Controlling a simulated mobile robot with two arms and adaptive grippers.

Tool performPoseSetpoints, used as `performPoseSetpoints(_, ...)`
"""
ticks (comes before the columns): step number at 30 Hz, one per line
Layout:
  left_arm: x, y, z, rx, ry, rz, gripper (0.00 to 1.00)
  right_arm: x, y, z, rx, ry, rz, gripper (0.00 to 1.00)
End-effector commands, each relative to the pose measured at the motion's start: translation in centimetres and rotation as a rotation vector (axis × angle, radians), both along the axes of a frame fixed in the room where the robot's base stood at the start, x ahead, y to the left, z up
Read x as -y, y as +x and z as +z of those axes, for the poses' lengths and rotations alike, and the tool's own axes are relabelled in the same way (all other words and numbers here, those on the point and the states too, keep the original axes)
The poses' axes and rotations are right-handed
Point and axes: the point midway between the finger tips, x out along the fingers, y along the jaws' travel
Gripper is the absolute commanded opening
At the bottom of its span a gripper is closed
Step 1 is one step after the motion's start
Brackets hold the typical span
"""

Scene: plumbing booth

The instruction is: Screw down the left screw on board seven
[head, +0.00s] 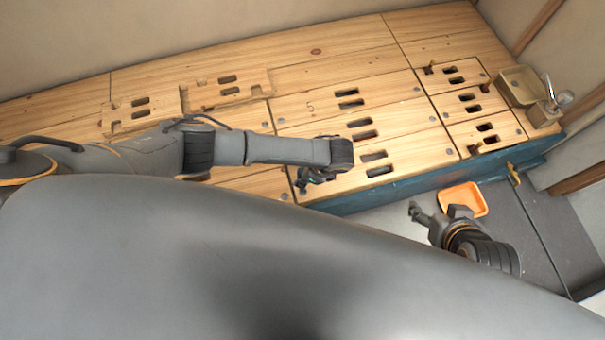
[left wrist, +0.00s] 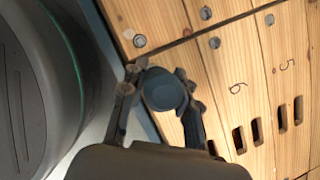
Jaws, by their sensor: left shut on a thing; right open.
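My left gripper (head: 318,178) is shut on a tool with a round blue-grey end (left wrist: 163,90), seen nearly end-on in the left wrist view. The gripper is over the left end of the front board (head: 418,160), which lies beside the board marked 6 (left wrist: 220,75). I take this front board for board seven; its number is not readable. The tool and fingers cover its left end, so its left screw and the tool's tip are hidden. My right gripper (head: 437,209) is open and empty, in front of the bench near the orange tray.
The orange tray (head: 462,199) lies below the bench's blue front face (head: 400,186). Boards with paired slots cover the bench. A wooden box (head: 518,84) and a shiny metal fitting (head: 563,98) stand at the right end. Other screw heads (left wrist: 139,41) show near the tool.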

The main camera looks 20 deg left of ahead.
Motion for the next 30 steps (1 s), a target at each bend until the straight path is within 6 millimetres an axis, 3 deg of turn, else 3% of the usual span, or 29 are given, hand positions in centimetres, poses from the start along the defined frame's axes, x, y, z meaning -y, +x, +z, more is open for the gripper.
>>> performPoseSetpoints(19,0.0,0.0,1.5,0.000,0.000,0.000,0.00,1.9,-6.4,-1.4,-0.302,-0.062,-0.025,0.65)
performPoseSetpoints(30,0.0,-0.1,4.3,-0.001,0.001,0.000,0.00,1.7,-5.0,-4.9,-0.330,-0.063,-0.020,0.65)
